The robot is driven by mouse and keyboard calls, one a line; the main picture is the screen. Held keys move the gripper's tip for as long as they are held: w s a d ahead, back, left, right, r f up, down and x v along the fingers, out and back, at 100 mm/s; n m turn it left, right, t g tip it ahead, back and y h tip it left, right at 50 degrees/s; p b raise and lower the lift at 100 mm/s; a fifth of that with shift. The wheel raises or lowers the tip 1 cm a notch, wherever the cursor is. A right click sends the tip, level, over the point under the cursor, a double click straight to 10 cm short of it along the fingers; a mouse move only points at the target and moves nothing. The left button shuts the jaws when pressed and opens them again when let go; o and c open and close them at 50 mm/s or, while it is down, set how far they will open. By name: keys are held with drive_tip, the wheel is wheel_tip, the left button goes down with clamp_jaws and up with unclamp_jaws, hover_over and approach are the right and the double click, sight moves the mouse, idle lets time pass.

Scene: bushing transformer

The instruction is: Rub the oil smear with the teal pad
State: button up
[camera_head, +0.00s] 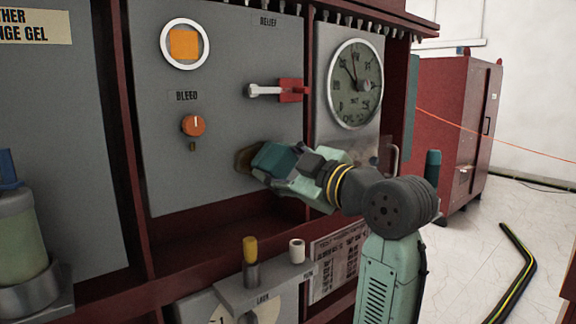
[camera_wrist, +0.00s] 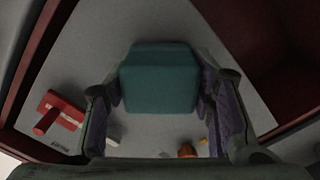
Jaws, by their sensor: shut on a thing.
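The teal pad (camera_head: 276,160) is in my gripper (camera_head: 284,165), at the lower right of the grey panel. The wrist view shows the pad (camera_wrist: 160,78) between the two fingers of my gripper (camera_wrist: 160,90), which are shut on it. The pad is against or very close to the panel; I cannot tell which. A brownish patch that looks like the oil smear (camera_head: 243,160) shows at the pad's left edge in the head view. The pad and gripper hide the rest of it. The smear cannot be made out in the wrist view.
The panel carries an orange knob (camera_head: 193,125) under a BLEED label, a red valve with a white handle (camera_head: 290,90) and a square orange window (camera_head: 184,44). A round gauge (camera_head: 355,84) is to the right. A small shelf (camera_head: 262,285) with a yellow-topped peg is below.

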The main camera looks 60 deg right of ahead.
drive_tip(key=shift+w+a+b, duration=0.2)
drive_tip(key=shift+w+a, duration=0.1)
drive_tip(key=shift+a, duration=0.7)
drive_tip(key=shift+w+a+b, duration=0.25)
drive_tip(key=shift+w+a, duration=0.05)
drive_tip(key=shift+a, duration=0.7)
drive_tip(key=shift+w+a+b, duration=0.2)
drive_tip(key=shift+w+a, duration=0.1)
drive_tip(key=shift+a, duration=0.8)
drive_tip(key=shift+w+r+p, duration=0.15)
drive_tip(key=shift+r+p, duration=0.2)
drive_tip(key=s+d+p, duration=0.2)
drive_tip(key=s+d, duration=0.1)
drive_tip(key=d, duration=0.8)
drive_tip(key=shift+s, duration=0.3)
drive_tip(key=shift+a, duration=0.1)
drive_tip(key=shift+w+a+b, duration=0.5)
drive_tip(key=shift+w+a, duration=0.1)
drive_tip(key=shift+a, duration=1.2)
drive_tip(key=shift+w+a+b, duration=0.45)
drive_tip(key=shift+w+a, duration=0.15)
drive_tip(key=shift+a, duration=1.2)
drive_tip(key=shift+w+a+b, duration=0.5)
drive_tip(key=shift+w+a, duration=0.1)
drive_tip(key=shift+a, duration=1.2)
drive_tip(key=shift+s, duration=0.1)
